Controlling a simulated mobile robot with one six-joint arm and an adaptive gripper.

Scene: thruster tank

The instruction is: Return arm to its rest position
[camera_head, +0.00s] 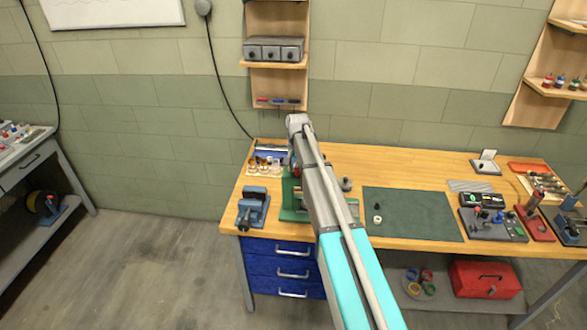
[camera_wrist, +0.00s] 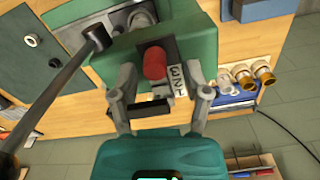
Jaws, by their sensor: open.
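My arm (camera_head: 322,185) reaches out over the wooden workbench (camera_head: 400,161), its far end above the left part of the bench. In the head view my gripper is hidden by the arm. In the wrist view my gripper (camera_wrist: 162,76) is open, with one finger on each side of a red knob (camera_wrist: 155,62). The knob is on a green machine (camera_wrist: 181,35) with a white marked label beside it. Whether the fingers touch the machine cannot be told. The green machine also shows partly in the head view (camera_head: 290,197), behind the arm.
A blue vise (camera_head: 253,207) stands at the bench's left front. Small brass-and-white parts (camera_wrist: 254,74) lie near the machine. A dark green mat (camera_head: 415,214) lies right of the arm. A long grey lever (camera_wrist: 58,85) crosses the wrist view's left. Floor at left is clear.

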